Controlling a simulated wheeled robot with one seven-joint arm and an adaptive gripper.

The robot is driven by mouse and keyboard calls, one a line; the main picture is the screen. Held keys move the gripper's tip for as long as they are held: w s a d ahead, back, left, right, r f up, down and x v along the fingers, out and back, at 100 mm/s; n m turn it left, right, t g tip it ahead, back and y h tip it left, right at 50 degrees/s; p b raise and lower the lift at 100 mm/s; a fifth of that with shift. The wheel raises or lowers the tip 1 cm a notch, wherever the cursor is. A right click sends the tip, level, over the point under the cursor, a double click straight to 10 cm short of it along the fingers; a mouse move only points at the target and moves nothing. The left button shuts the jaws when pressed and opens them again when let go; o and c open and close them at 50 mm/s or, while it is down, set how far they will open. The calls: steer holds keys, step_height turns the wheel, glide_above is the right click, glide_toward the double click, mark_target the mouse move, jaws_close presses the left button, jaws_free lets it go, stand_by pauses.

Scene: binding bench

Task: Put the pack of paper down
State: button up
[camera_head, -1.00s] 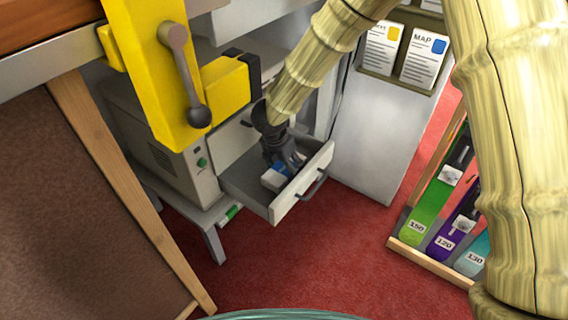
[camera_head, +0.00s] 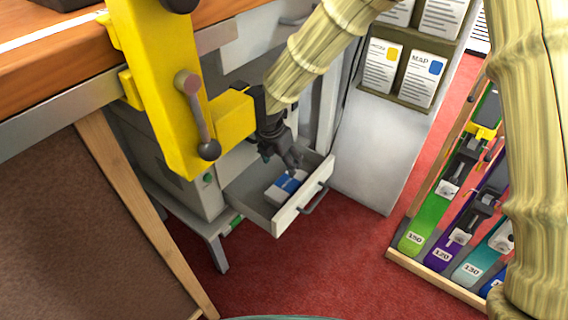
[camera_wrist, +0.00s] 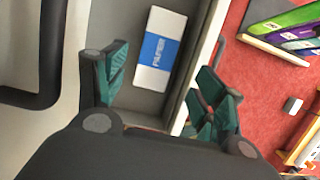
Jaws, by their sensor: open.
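The pack of paper (camera_head: 286,187) is white with a blue band and lies flat in the open drawer (camera_head: 253,207). In the wrist view the pack (camera_wrist: 158,50) rests on the grey drawer floor, and its band reads "PAPER". My gripper (camera_head: 282,160) is above the drawer, over the far side of the pack. In the wrist view its green-padded fingers (camera_wrist: 163,88) are spread wide, with the pack beyond them and apart from them. Nothing is held.
The drawer's front panel with its dark handle (camera_head: 314,197) faces the red carpet. A yellow lever machine (camera_head: 160,90) stands close to the left of my arm.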

steer(key=shift+p+v, duration=0.35)
steer(key=shift+v, duration=1.05)
